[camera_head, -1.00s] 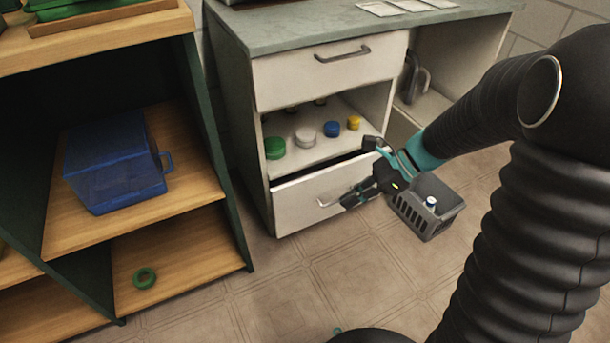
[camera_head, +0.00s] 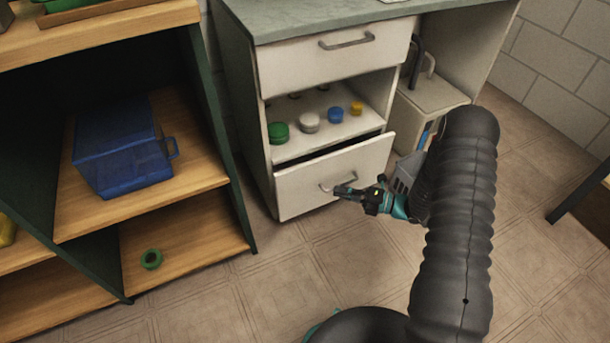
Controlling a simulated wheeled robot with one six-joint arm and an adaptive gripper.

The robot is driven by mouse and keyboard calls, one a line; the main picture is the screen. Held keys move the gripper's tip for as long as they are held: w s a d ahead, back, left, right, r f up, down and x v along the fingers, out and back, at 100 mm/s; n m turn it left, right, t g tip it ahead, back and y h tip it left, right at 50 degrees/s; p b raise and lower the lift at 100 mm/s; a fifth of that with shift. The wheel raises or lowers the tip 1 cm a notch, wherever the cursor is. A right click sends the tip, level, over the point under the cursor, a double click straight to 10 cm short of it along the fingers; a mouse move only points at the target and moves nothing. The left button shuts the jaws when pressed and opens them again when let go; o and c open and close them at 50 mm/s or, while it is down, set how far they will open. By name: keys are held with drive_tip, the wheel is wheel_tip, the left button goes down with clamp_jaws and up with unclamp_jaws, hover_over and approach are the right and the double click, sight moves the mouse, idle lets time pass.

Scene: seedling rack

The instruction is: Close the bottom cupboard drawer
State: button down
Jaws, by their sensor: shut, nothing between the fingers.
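The bottom cupboard drawer (camera_head: 310,188) has a cream front with a grey bar handle (camera_head: 327,187). It stands a little open: a dark gap shows along its top edge, below the open shelf. My gripper (camera_head: 340,190) is shut and empty at the right part of the drawer's handle. I cannot tell whether its tips touch the handle or the front. The upper drawer (camera_head: 335,68) of the same cupboard looks closed.
Jars, among them a green one (camera_head: 278,133), stand on the open shelf above the drawer. A wooden rack with a blue box (camera_head: 120,165) and a green ring (camera_head: 151,260) is at left. A grey basket (camera_head: 405,172) is partly behind my arm. Floor in front is clear.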

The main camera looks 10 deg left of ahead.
approach(294, 173)
drive_tip(key=s+a, duration=0.3)
drive_tip(key=a, duration=0.1)
drive_tip(key=w, duration=0.1)
drive_tip(key=w+a, duration=0.1)
drive_tip(key=w, duration=0.1)
drive_tip(key=shift+w+a+f+m, duration=0.1)
drive_tip(key=shift+w+a+m, duration=0.05)
drive_tip(key=shift+a+m, duration=0.2)
drive_tip(key=shift+w+a, duration=0.2)
drive_tip(key=shift+w, duration=0.1)
